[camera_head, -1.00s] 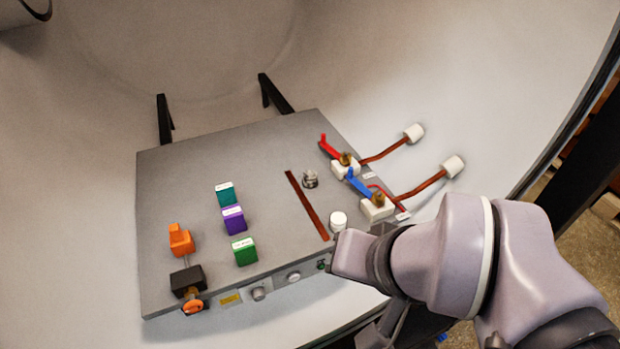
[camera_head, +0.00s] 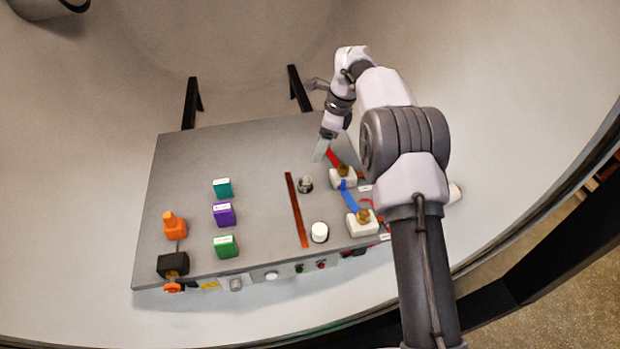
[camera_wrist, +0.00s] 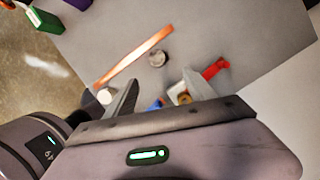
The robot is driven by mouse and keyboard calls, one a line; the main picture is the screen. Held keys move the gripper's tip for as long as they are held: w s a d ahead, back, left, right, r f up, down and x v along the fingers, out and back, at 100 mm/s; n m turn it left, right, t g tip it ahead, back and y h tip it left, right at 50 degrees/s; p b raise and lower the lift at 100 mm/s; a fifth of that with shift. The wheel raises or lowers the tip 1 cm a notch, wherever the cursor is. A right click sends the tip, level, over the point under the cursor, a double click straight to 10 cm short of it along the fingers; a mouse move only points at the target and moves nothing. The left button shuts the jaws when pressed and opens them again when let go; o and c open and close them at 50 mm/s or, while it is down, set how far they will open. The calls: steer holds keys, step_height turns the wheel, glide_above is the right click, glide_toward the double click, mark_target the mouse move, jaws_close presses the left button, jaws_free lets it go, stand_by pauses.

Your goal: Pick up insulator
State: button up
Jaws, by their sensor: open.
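A short white cylinder (camera_head: 320,232), which looks like the insulator, stands upright on the grey plate (camera_head: 265,150) near its front edge. In the wrist view the white cylinder (camera_wrist: 105,96) shows just left of the left finger, partly hidden by it. My gripper (camera_head: 320,152) hangs over the back right part of the plate, behind the white cylinder and apart from it. In the wrist view my gripper (camera_wrist: 161,80) is open with nothing between its fingers. A small metal fitting (camera_head: 305,184) stands between the cylinder and my gripper, beyond the fingertips in the wrist view (camera_wrist: 157,58).
White terminal blocks with a red lever (camera_head: 334,160) and a blue lever (camera_head: 349,196) stand right of the cylinder. A flat copper strip (camera_head: 297,210) lies to its left. Teal, purple (camera_head: 223,214) and green blocks and orange parts (camera_head: 174,226) stand further left.

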steer(key=b, duration=0.3)
glide_toward(306, 180)
steer(key=x, duration=0.5)
steer(key=shift+w, duration=0.35)
steer(key=b+x, duration=0.1)
steer(key=x, duration=0.2)
steer(key=b+x, duration=0.1)
steer(key=x, duration=0.1)
steer(key=shift+s+a+f+b, duration=0.1)
steer(key=shift+s+f+b, duration=0.1)
steer(key=shift+s+b, duration=0.15)
steer(key=shift+r, duration=0.15)
steer(key=shift+c, duration=1.2)
jaws_close()
